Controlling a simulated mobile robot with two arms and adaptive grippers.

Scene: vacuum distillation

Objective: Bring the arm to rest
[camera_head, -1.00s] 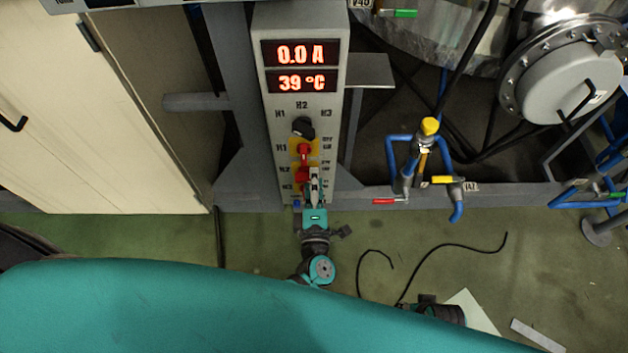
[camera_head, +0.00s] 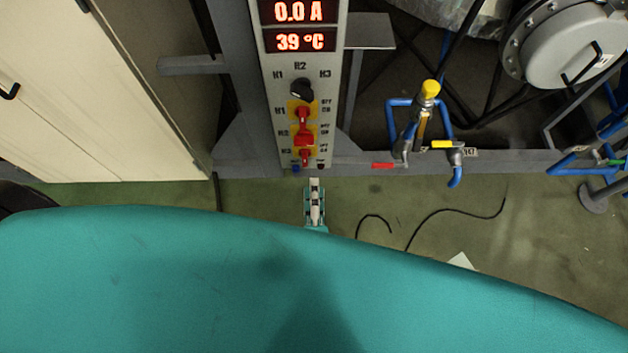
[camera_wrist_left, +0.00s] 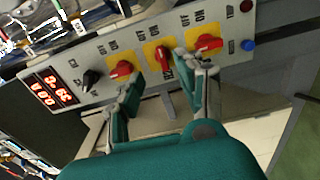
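My left gripper (camera_head: 315,197) is in front of the foot of the grey control panel (camera_head: 270,100), clear of it in the head view. In the left wrist view my left gripper (camera_wrist_left: 165,98) has its two fingers spread with nothing between them. Beyond them is the panel with three red rotary switches (camera_wrist_left: 207,43) on yellow plates and a black knob (camera_wrist_left: 92,79). The display reads 0.0 A and 39 °C. My right gripper is not in view.
Blue pipework with a yellow-capped valve (camera_head: 429,90) stands right of the panel. A beige cabinet (camera_head: 90,100) stands to the left. A black cable (camera_head: 455,212) lies on the green floor. My teal body hides the lower part of the head view.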

